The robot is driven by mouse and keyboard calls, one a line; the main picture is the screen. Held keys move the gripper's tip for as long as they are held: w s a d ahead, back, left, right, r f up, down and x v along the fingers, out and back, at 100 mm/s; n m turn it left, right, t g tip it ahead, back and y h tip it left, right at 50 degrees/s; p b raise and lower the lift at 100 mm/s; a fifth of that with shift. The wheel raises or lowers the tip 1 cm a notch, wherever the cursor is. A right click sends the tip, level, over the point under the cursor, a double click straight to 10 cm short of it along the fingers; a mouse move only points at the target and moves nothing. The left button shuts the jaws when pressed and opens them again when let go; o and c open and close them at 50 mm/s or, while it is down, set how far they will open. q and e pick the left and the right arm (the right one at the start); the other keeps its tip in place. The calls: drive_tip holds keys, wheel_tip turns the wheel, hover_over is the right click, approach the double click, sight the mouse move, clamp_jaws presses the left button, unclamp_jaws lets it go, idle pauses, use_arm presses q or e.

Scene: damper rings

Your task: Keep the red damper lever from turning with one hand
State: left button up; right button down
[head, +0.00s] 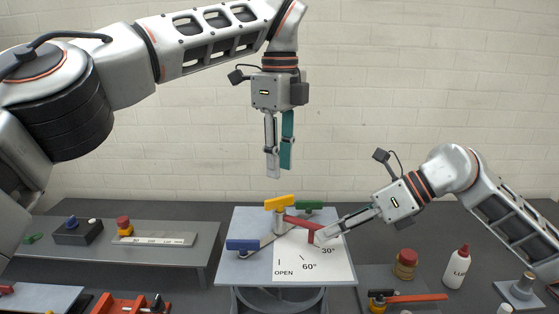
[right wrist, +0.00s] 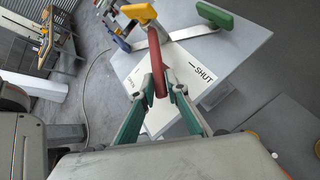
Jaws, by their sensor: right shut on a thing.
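The red damper lever (head: 300,222) reaches from the central post toward the right over the white dial plate (head: 292,262), on the 30° side. It also shows in the right wrist view (right wrist: 158,72). My right gripper (head: 322,236) is shut on the lever's outer end, with a finger on each side in the right wrist view (right wrist: 162,88). A yellow handle (head: 279,202) sits on top of the post. A green knob (head: 309,206) and a blue knob (head: 242,245) sit at the ends of a grey bar.
A bench (head: 150,257) at left carries a dark box with a blue knob (head: 77,231) and a red-and-yellow knob (head: 124,225) on a plate.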

use_arm(q)
drive_tip(key=n, duration=0.5)
drive_tip(key=shift+f+n, duration=0.1)
drive_tip(key=shift+n, duration=0.2)
drive_tip(key=n, duration=0.5)
drive_tip(key=shift+f, duration=0.15)
drive_tip(key=shift+f, duration=3.4)
